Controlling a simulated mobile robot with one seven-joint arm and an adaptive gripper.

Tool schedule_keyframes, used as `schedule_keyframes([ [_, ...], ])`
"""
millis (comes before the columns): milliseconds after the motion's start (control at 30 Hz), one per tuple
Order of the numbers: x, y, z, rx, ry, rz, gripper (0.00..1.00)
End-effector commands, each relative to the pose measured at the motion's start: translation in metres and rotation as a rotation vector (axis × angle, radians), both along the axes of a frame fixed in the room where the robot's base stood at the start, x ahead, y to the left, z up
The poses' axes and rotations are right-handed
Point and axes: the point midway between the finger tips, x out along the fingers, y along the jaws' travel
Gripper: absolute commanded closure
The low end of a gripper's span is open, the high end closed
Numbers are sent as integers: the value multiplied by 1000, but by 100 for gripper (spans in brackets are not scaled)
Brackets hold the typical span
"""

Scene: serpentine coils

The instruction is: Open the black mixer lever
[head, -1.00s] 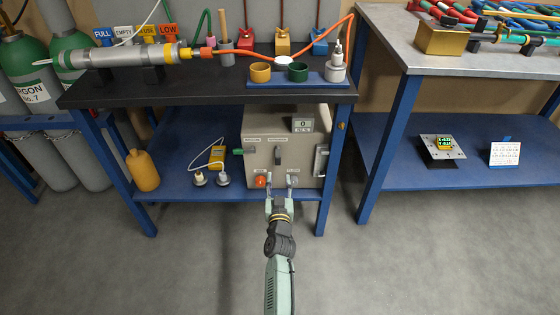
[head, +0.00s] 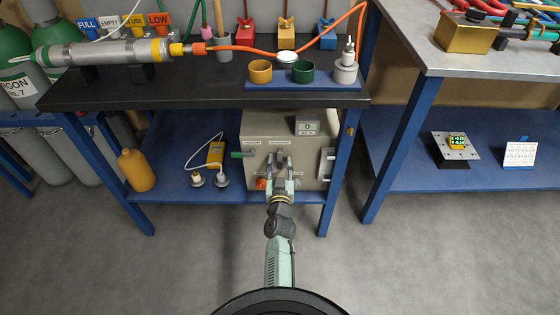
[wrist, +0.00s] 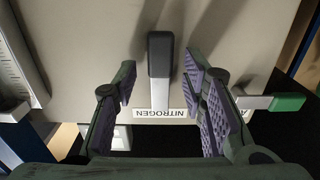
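The black lever (wrist: 160,55) has a dark grip on a pale metal stem, above an upside-down label reading NITROGEN (wrist: 166,113) in the wrist view. It sits on the front of a beige cabinet (head: 310,171), where its dark shape (head: 278,156) shows partly behind my fingers in the head view. My gripper (wrist: 160,78) is open, with one finger on each side of the lever. Gaps show on both sides, and I see no contact. How deep the fingers reach past the grip is hard to tell.
A green-handled lever (wrist: 285,102) is close beside my right finger in the wrist view. An orange-red knob (head: 261,183) is low on the cabinet. The black bench top (head: 200,86) lies above and a blue table leg (head: 335,180) stands to the right.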

Motion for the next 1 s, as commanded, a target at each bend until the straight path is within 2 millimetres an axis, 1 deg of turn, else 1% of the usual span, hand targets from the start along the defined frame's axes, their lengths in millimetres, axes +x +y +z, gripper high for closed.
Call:
schedule_keyframes([
  [167, 0, 0, 0, 0, 0, 0, 62],
  [733, 0, 0, 0, 1, 0, 0, 100],
  [1000, 0, 0, 0, 1, 0, 0, 100],
])
